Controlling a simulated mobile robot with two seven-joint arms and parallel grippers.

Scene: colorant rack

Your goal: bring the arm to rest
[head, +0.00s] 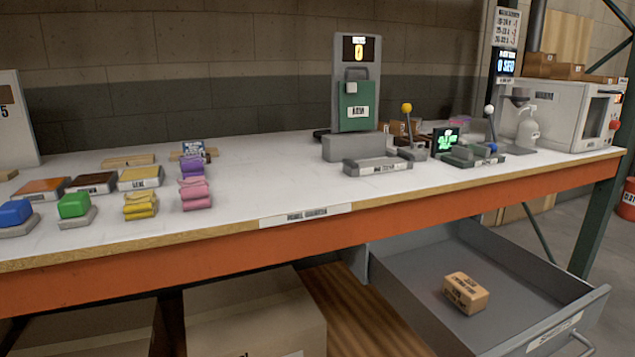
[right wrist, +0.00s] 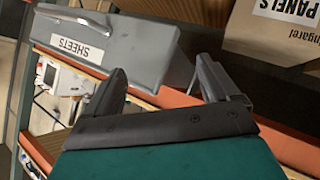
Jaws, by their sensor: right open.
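My right gripper (right wrist: 162,72) shows in the right wrist view with its two dark fingers spread apart and nothing between them. A grey drawer front labelled SHEETS (right wrist: 130,45) lies beyond the fingers in that view. Neither gripper shows in the head view, and my left gripper is in no frame. In the head view the grey drawer (head: 410,275) stands pulled open under the worktable, with a small brown box (head: 466,293) lying inside it.
The worktable (head: 265,185) carries coloured blocks at the left, a green-fronted machine (head: 356,105), levers and a white appliance (head: 580,115) at the right. Cardboard boxes (head: 255,315) stand below. A PANELS carton (right wrist: 275,30) is near the fingers in the wrist view.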

